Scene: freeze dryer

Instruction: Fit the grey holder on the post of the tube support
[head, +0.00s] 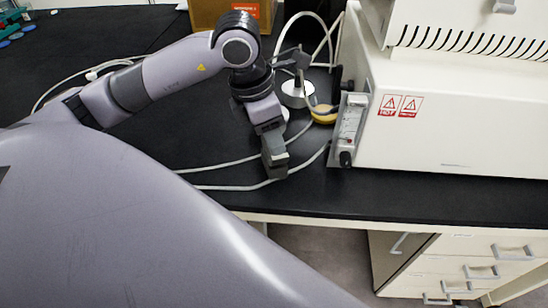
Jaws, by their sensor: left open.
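A grey piece that looks like the holder (291,59) is at the top of the post. I cannot tell whether it is seated on it, as my arm is close in front. My left gripper (275,170) points down, open, over the bench in front of the support and apart from the grey piece. My right gripper is out of view.
The white machine (450,120) with red warning labels fills the right. A yellow round item (323,114) lies beside the support. Pale hoses (225,187) cross the bench near my gripper. A cardboard box (225,12) stands behind. The bench's front edge is close.

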